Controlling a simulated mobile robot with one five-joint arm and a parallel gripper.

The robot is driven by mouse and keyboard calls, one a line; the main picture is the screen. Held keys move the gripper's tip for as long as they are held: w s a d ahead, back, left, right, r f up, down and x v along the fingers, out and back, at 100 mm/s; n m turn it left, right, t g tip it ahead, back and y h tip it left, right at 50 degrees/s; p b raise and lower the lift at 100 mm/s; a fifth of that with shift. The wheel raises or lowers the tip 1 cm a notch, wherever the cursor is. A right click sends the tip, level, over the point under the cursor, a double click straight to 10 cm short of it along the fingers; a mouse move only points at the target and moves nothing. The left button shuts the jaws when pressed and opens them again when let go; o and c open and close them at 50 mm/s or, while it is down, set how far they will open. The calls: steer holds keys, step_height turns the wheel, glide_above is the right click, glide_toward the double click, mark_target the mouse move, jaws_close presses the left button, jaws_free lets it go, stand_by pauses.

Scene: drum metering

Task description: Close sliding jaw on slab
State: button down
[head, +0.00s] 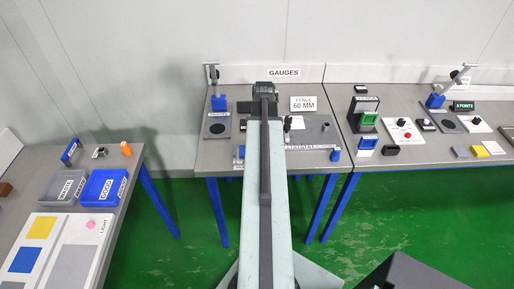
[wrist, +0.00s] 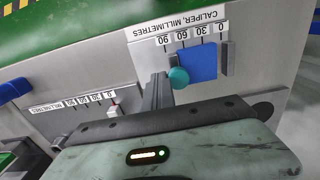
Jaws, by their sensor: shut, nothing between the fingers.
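In the wrist view the caliper plate (wrist: 140,50) shows upside down, its scale running from 0 at right to 90 at left. A blue slab (wrist: 200,62) lies on it. A grey upright jaw (wrist: 228,58) stands just right of the slab. A round teal knob (wrist: 178,78), apparently on the sliding jaw, is at the slab's left lower corner. My gripper (wrist: 160,82) is shut and empty, its dark fingers just left of the knob; contact is unclear. The sliding jaw's body is mostly hidden. In the head view my gripper (head: 264,90) is over the gauges table.
A second millimetre scale (wrist: 75,102) with a small pale slider (wrist: 113,110) lies left in the wrist view. In the head view a "FENCE 60 MM" sign (head: 303,104) stands right of my arm. A blue post stand (head: 219,102) is to the left.

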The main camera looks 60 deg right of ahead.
steer(key=shift+w+a, duration=0.45)
steer(key=shift+w, duration=0.2)
stand_by(0.3)
steer(key=shift+s, duration=0.1)
steer(key=shift+s+d, duration=0.35)
steer(key=shift+s, duration=0.05)
step_height(320, 180, up, 7)
steer(key=p, duration=0.7)
stand_by(0.3)
